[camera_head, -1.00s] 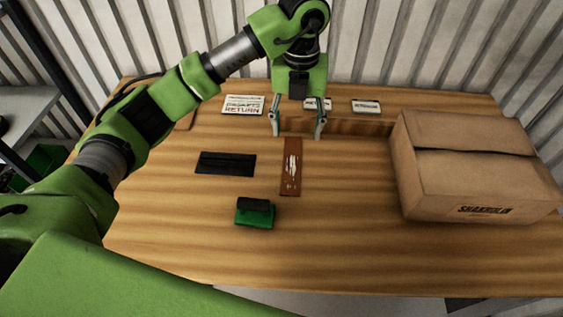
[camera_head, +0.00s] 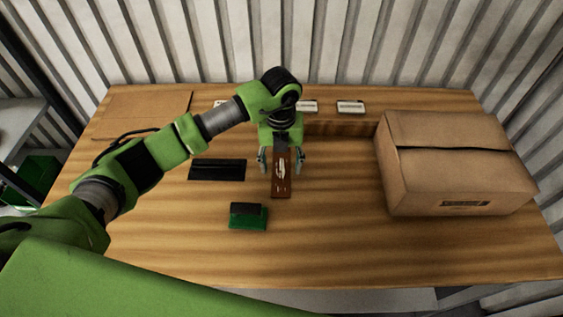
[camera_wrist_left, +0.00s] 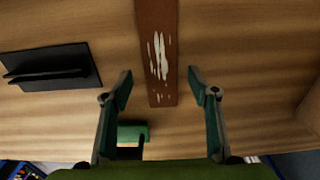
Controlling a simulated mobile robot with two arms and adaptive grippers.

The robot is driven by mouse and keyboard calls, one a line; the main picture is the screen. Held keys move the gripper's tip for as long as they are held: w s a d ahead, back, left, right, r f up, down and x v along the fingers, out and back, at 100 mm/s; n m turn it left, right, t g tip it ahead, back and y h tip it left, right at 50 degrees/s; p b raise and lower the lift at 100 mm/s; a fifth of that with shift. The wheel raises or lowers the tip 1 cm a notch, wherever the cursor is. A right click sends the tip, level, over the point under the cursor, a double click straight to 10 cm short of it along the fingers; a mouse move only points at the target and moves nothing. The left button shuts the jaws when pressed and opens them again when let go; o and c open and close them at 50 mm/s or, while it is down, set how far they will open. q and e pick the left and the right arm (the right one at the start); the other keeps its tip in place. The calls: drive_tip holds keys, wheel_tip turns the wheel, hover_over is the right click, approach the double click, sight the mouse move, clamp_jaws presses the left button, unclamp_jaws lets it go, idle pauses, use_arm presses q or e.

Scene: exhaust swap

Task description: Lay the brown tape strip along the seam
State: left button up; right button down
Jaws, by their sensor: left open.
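The brown tape strip (camera_head: 281,188) lies on the wooden table, long side running front to back, with white streaks on its upper face. It also shows in the left wrist view (camera_wrist_left: 160,40). My left gripper (camera_head: 282,168) is open over the strip, one finger on each side of it. In the left wrist view the open fingers (camera_wrist_left: 158,75) flank the strip's near end and do not touch it. A closed cardboard box (camera_head: 455,180) stands at the right, with a dark seam (camera_head: 465,149) across its top. My right gripper is not in view.
A black plate with a raised ridge (camera_head: 217,170) lies left of the strip. A green block with a black top (camera_head: 248,217) sits nearer the front. White cards (camera_head: 350,107) stand at the back along a wooden ledge. The front right of the table is clear.

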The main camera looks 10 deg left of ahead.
use_arm(q)
drive_tip(key=shift+d+f, duration=0.1)
drive_tip(key=shift+f, duration=0.65)
drive_tip(key=c, duration=1.1)
drive_tip(key=shift+r, duration=0.1)
